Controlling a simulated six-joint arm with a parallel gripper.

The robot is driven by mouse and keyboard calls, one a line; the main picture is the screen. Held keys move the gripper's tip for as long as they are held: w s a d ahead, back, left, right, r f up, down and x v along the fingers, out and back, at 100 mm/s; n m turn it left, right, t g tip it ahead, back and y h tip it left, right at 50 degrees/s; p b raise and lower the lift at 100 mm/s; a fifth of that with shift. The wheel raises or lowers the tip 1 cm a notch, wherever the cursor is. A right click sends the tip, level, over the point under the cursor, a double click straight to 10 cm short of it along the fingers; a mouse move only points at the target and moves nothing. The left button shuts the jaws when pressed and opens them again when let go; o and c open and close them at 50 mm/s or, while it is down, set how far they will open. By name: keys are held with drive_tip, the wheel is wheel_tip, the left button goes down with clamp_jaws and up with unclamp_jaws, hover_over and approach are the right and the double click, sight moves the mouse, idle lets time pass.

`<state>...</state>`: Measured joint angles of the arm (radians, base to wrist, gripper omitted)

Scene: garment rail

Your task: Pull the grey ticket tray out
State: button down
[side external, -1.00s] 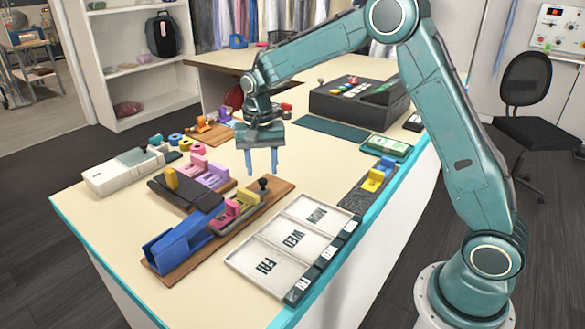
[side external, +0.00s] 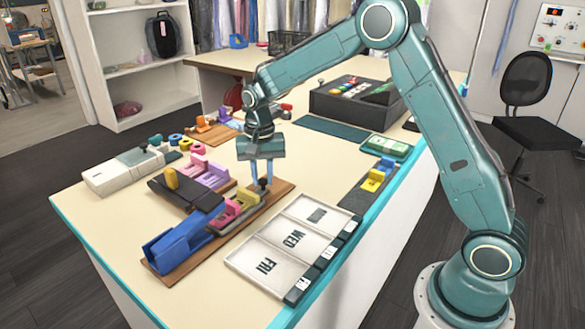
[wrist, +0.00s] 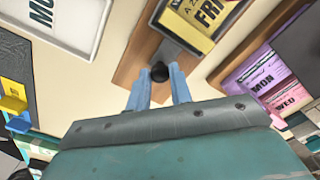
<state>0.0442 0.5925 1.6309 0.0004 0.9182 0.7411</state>
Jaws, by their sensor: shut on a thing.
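The grey ticket tray (wrist: 181,40) lies on a brown wooden board (wrist: 134,62), with a yellow FRI ticket (wrist: 194,18) in it. A black knob (wrist: 159,73) stands at its near end; the knob also shows in the side view (side external: 263,184). My gripper (wrist: 160,70) points down with its blue fingers on either side of the knob, shut on it. In the side view my gripper (side external: 262,178) is low over the board's right end. The far part of the tray is cut off in the wrist view.
A white sorting tray (side external: 292,236) marked WED and FRI lies in front. A blue holder (side external: 178,243) stands at the board's left end. Purple and pink ticket holders (side external: 207,172) stand behind. Bare tabletop (side external: 312,175) lies to the right of the board.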

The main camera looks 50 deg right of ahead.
drive_tip(key=shift+d+r, duration=0.1)
drive_tip(key=shift+d, duration=3.7)
drive_tip(key=c, duration=1.4)
unclamp_jaws()
drive_tip(key=shift+d, duration=0.1)
drive_tip(key=shift+c, duration=0.2)
drive_tip(key=shift+o, duration=0.9)
drive_tip(key=shift+r, duration=0.2)
wheel_tip(320, 180, up, 13)
drive_tip(key=shift+r, duration=0.2)
